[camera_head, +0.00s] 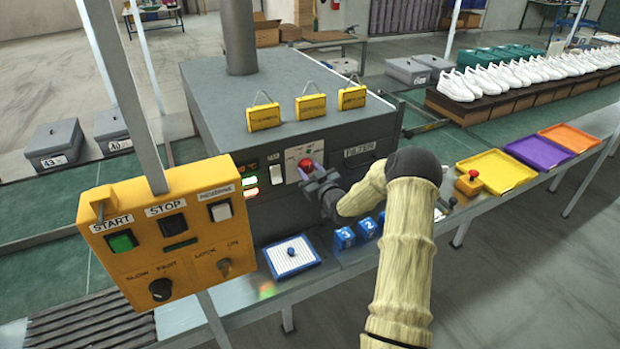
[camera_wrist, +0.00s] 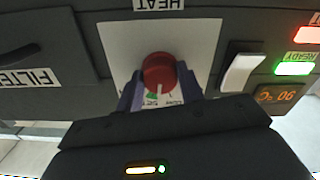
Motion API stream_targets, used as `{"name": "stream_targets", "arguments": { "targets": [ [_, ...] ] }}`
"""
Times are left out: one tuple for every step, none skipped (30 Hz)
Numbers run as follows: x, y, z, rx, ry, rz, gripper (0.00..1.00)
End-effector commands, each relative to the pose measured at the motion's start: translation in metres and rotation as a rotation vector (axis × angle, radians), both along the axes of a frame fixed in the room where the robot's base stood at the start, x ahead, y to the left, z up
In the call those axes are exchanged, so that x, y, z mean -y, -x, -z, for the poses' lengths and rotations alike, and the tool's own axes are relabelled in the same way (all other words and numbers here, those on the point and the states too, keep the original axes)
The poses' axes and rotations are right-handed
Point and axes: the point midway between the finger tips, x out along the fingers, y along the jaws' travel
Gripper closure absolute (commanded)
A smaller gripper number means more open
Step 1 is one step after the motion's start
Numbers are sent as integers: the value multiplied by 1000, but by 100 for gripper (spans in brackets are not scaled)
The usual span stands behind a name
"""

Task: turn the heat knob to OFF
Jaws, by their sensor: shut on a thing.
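The red heat knob (camera_head: 306,163) sits on a pale plate on the front of the grey machine, and it also shows in the wrist view (camera_wrist: 158,69). The wrist view is upside down, with the HEAT label (camera_wrist: 159,4) at its top edge. My gripper (camera_wrist: 160,90) has a finger on either side of the knob and is shut on it. In the head view my gripper (camera_head: 311,176) reaches the plate from the right. A green mark and small lettering show beside the knob, partly hidden; the knob's exact setting cannot be read.
A white rocker switch (camera_wrist: 242,72), a red lamp, a green READY lamp (camera_wrist: 295,68) and an orange display (camera_wrist: 279,96) are beside the plate. A FILTER drawer (camera_head: 360,150) is on its other side. A yellow control box (camera_head: 165,235) stands front left. Blue blocks (camera_head: 344,238) lie below my arm.

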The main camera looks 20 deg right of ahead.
Motion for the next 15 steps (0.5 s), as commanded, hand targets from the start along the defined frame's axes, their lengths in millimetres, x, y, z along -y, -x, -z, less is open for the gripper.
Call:
{"name": "stream_targets", "arguments": {
  "targets": [
    [0,0,6,3,39,0,85],
    [0,0,6,4,62,1,85],
    [0,0,7,5,92,0,85],
    [0,0,7,7,116,0,85],
    [0,0,7,7,142,1,85],
    [1,0,7,9,174,1,85],
    [1,0,8,10,200,1,85],
    [0,0,7,11,226,0,85],
    [1,0,8,12,259,1,85],
    [0,0,7,14,284,1,85],
    [1,0,7,15,310,1,85],
    [1,0,7,16,343,2,85],
    [1,0,7,17,369,2,85],
    [1,0,8,18,394,1,85],
    [1,0,7,18,427,2,85]
  ]
}}
